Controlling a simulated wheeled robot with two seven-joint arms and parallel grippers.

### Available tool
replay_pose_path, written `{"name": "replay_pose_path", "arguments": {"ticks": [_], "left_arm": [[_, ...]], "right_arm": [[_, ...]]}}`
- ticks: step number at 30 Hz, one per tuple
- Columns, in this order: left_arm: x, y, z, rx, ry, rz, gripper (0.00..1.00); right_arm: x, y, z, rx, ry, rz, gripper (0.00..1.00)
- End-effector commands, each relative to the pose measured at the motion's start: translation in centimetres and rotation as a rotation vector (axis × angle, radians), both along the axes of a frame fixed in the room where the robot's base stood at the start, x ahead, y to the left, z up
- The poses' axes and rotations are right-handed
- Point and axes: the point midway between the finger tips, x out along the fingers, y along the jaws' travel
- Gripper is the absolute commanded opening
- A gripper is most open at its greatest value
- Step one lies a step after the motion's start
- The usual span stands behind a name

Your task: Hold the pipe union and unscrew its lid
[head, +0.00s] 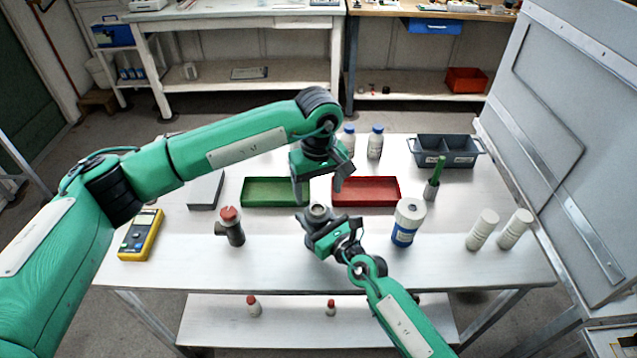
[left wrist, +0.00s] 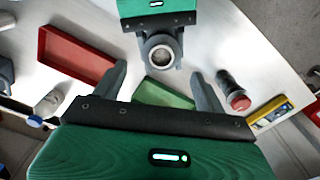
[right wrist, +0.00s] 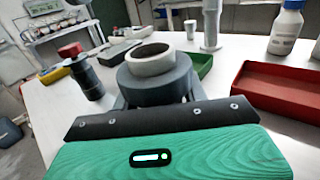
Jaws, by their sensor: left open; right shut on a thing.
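The pipe union (head: 318,210) is a dark grey round fitting with a pale ring (right wrist: 152,59) around an open bore on top. My right gripper (head: 322,226) is shut on it and holds it upright above the table, near the front middle. In the right wrist view the union (right wrist: 155,80) sits between the fingers. My left gripper (head: 320,186) is open and points down, above and slightly behind the union. In the left wrist view the union's open end (left wrist: 161,56) shows beyond the gap between the left fingers, apart from them. I cannot make out a separate lid.
A green tray (head: 262,204) and a red tray (head: 365,203) lie behind the union. A blue-and-white container (head: 404,233), a green-topped holder (head: 430,192) and pale cylinders (head: 482,230) stand right.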

Motion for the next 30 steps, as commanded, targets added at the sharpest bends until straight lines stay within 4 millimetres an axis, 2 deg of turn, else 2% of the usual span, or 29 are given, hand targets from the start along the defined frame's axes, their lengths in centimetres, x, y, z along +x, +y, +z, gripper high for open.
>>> {"name": "replay_pose_path", "arguments": {"ticks": [6,12,16,24,26,30], "left_arm": [[-0.1,0.0,-3.6,0.0,0.002,0.003,0.73],[0.0,0.0,-6.0,0.001,0.001,0.003,0.73],[0.0,0.0,-6.7,0.0,0.001,0.003,0.73],[0.0,0.0,-6.9,0.0,-0.001,0.003,0.73],[0.0,0.0,-6.9,0.0,0.0,0.003,0.63],[0.0,0.0,-6.9,0.0,0.0,0.003,0.35]], "right_arm": [[0.0,0.0,0.0,0.0,0.001,0.001,0.0],[0.0,0.0,0.0,0.001,0.001,0.0,0.0],[0.0,0.0,0.0,0.001,0.001,0.0,0.0],[0.0,0.0,0.0,0.001,0.001,0.0,0.0],[0.0,0.0,0.0,0.001,0.001,0.0,0.0],[0.0,0.0,0.0,0.0,0.0,0.001,0.0]]}}
